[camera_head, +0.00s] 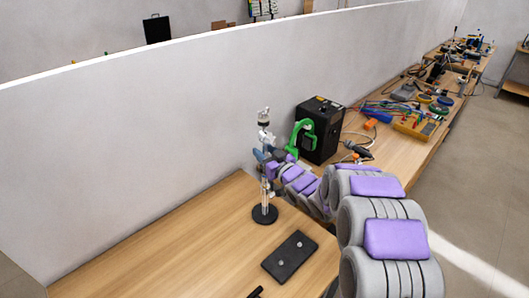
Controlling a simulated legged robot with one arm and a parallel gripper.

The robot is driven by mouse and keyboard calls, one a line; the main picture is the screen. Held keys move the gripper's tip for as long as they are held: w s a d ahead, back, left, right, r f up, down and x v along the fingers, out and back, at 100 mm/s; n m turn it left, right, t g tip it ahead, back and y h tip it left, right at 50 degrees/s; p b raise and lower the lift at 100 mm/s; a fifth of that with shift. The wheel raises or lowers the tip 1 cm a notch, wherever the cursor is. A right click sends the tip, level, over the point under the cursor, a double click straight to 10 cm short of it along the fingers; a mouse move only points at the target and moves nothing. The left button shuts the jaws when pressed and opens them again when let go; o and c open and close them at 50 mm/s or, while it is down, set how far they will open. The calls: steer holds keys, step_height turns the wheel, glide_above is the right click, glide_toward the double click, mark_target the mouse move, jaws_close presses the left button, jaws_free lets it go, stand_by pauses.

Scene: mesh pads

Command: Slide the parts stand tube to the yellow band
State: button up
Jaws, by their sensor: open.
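The parts stand (264,213) has a round black base on the near wooden table and a slim upright post. A clear and grey fitting sits at the top of the post, and a pale tube section (264,189) shows lower down. I cannot make out a yellow band on it. My gripper (262,163) is open at the post's middle height, with its blue-grey fingers close to the post. Whether they touch it or go around it is too small to tell. The gripper hides part of the post.
A black box (319,130) and a green clamp-like part (302,136) stand behind my arm. A white partition (130,160) runs behind the table. The table's left part is clear.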

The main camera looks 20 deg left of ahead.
steer(key=p+v, duration=0.1)
steer(key=v, duration=1.6)
steer(key=shift+d, duration=0.15)
steer(key=shift+f, duration=0.1)
steer(key=d+m+h, duration=0.3)
steer(key=d+h, duration=0.6)
steer(key=d, duration=0.3)
steer(key=s+d+m+g+h+b, duration=0.1)
steer(key=s+d+m+g+h, duration=0.3)
steer(key=s+d, duration=0.55)
steer(key=s+a+m+g+b, duration=0.1)
steer(key=s+g, duration=0.8)
steer(key=s, duration=2.2)
steer(key=shift+s+r+m+g, duration=0.4)
steer(key=shift+r+m, duration=0.1)
steer(key=shift+m, duration=0.3)
